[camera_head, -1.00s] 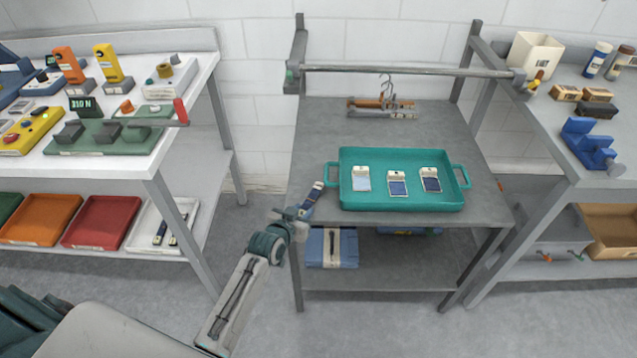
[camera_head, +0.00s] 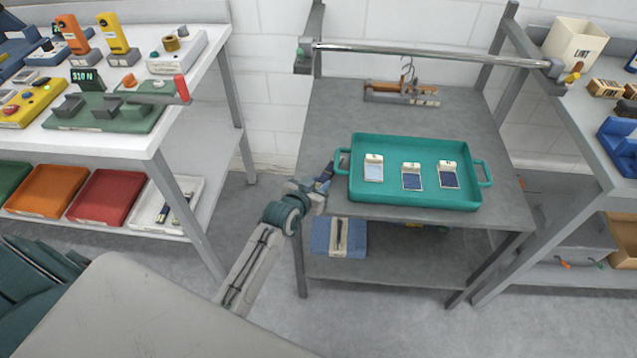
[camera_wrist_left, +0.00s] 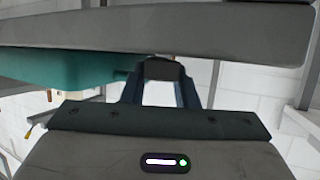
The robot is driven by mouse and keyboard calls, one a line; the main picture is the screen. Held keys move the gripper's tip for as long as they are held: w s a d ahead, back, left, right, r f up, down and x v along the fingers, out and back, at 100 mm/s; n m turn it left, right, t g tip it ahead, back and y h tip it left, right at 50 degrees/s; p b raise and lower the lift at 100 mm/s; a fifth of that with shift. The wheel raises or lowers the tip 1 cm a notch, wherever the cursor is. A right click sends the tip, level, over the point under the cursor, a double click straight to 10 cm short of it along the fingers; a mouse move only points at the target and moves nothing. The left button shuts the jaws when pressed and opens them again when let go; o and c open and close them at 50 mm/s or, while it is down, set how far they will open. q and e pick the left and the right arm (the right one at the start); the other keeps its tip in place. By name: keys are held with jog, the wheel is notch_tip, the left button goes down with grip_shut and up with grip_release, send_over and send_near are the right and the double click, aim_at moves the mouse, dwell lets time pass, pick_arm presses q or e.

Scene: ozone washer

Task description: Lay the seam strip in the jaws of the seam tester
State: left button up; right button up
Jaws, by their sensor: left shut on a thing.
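The seam tester (camera_head: 110,110) has a green base, grey jaw blocks, a "310 N" display and a red-ended lever. It stands on the left bench. My left gripper (camera_head: 318,187) is beside the left edge of the middle table, near the teal tray. It is shut on a small dark blue piece (camera_head: 326,172), which looks like a seam strip. In the left wrist view a dark end (camera_wrist_left: 162,69) shows between the fingers; detail is hard to make out. Similar strips (camera_head: 175,212) lie in a white tray on the left lower shelf. My right gripper is not in view.
The teal tray (camera_head: 482,205) holds three small cards. A rail (camera_head: 430,55) crosses above the middle table (camera_head: 330,120). Orange (camera_head: 45,190) and red (camera_head: 105,197) bins stand on the left lower shelf. Open floor lies between the left bench and middle table.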

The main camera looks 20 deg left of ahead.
pick_arm(q)
jog(key=shift+w+f, duration=0.1)
jog(key=shift+w, duration=0.05)
jog(key=o, duration=0.6)
jog(key=shift+w+f, duration=0.1)
jog(key=shift+f, duration=0.05)
jog(key=shift+c, duration=0.2)
jog(key=o, duration=0.4)
jog(key=shift+o, duration=0.2)
